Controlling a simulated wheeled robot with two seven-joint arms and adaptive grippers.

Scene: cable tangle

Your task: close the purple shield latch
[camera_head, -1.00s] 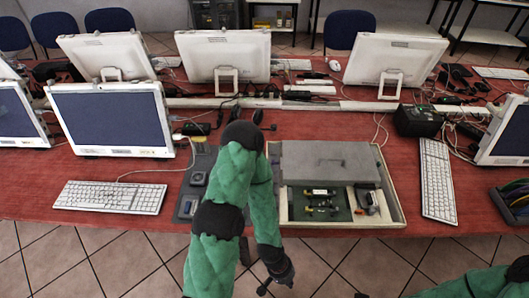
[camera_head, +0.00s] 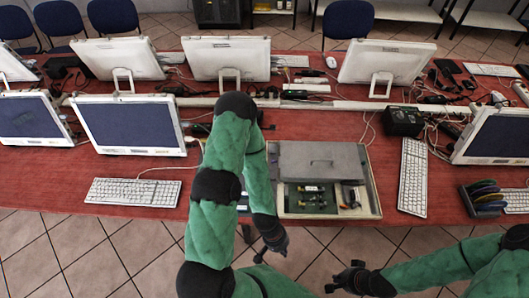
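I cannot make out a purple shield latch in the head view; it is too small or hidden. An open-topped tray (camera_head: 374,198) on the red table holds a green board (camera_head: 292,206) with several small parts on it. A grey lid-like panel (camera_head: 300,160) with a handle covers its back part. My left gripper (camera_head: 272,255) hangs in front of the table edge, below the tray, with its fingers apart and empty. My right gripper (camera_head: 343,277) is lower and further right, also in front of the table, with its fingers apart and empty.
My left arm hides the table left of the tray. A white keyboard (camera_head: 413,178) lies right of the tray, another (camera_head: 133,192) at left. Monitors, a black box (camera_head: 402,122) and loose cables fill the back.

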